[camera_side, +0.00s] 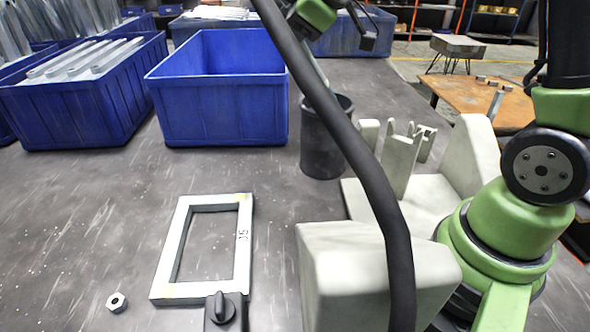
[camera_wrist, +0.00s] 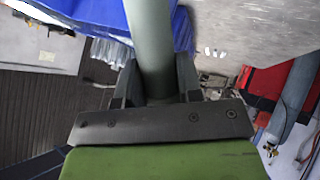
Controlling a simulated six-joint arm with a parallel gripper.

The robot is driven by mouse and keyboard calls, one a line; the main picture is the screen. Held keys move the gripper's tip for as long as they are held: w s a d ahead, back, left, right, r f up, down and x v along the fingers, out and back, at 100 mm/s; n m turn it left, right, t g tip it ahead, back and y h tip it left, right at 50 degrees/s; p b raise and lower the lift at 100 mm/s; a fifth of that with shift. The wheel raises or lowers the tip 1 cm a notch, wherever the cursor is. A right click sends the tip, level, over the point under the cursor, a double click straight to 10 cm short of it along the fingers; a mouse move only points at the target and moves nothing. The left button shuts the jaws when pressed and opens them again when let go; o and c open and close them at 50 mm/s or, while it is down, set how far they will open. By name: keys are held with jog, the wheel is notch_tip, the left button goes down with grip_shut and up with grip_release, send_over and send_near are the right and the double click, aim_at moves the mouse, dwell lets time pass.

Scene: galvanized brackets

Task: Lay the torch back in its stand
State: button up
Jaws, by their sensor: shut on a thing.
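The torch is a grey-green cylinder (camera_wrist: 152,40) in the wrist view. My gripper (camera_wrist: 158,82) is shut on it, with one dark finger on each side. In the side view my green wrist is at the top edge; a grey tube (camera_side: 318,72), apparently part of the torch, slants down from it behind a thick black hose. Its lower end is near a dark cup, and I cannot tell whether it is inside. The pale stand (camera_side: 401,160) has forked uprights on a light base, right of the cup. The torch is apart from the forks.
The dark cup (camera_side: 322,148) stands beside the stand. A rectangular metal frame (camera_side: 170,245) lies on the dark table, with a black knobbed clamp (camera_side: 222,312) at its corner and a hex nut (camera_side: 116,302) nearby. Blue bins (camera_side: 215,110) line the back. A pale block (camera_side: 335,270) stands in front.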

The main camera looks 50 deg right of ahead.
jog(key=shift+s+d+r+g, duration=0.3)
jog(key=shift+r+g, duration=0.2)
jog(key=shift+r, duration=0.1)
jog(key=s+d+f+n+g+h, duration=0.1)
jog(key=s+d+f+n+g, duration=0.4)
jog(key=s, duration=0.4)
jog(key=s+d+f+n+g, duration=0.3)
jog(key=s+d+n+g, duration=0.3)
jog(key=s, duration=0.4)
notch_tip(320, 180, down, 8)
jog(key=d+t, duration=0.1)
jog(key=shift+w+d+f, duration=0.15)
jog(key=shift+w+f, duration=0.05)
jog(key=shift+f, duration=0.05)
jog(key=shift+f, duration=0.4)
jog(key=o, duration=1)
